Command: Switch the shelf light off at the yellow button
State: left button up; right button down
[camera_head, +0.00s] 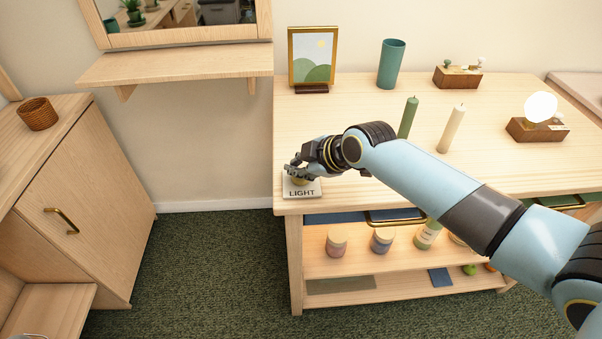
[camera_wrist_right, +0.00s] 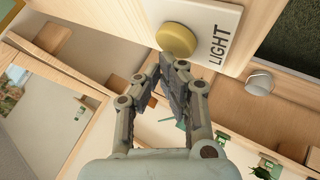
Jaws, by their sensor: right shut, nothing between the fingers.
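The yellow button (camera_wrist_right: 176,40) sits on a white plate marked LIGHT (camera_head: 303,194), at the front left corner of the wooden table. In the head view my right gripper (camera_head: 297,172) is over the plate and hides most of the button. In the right wrist view my right gripper (camera_wrist_right: 168,70) is shut and empty, its fingertips close to the button's edge. I cannot tell whether they touch it. A round white lamp (camera_head: 540,106) glows on a wooden base at the table's right; I cannot tell if it is the shelf light. My left gripper is out of view.
On the table (camera_head: 335,120) stand a picture frame (camera_head: 312,58), a teal cup (camera_head: 391,64), a green candle (camera_head: 408,117) and a cream candle (camera_head: 453,128). Jars (camera_head: 337,243) stand on the shelf below. A wooden cabinet (camera_head: 90,200) is at the left, with clear carpet between.

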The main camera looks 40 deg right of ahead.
jog(key=shift+f, duration=0.1)
jog(key=shift+f+b, duration=0.4)
jog(key=shift+r, duration=0.1)
jog(key=shift+r+p, duration=0.4)
jog(key=shift+p, duration=0.1)
notch_tip(320, 180, up, 6)
jog(key=p, duration=0.5)
jog(key=shift+r+p, duration=0.1)
jog(key=shift+p, duration=0.2)
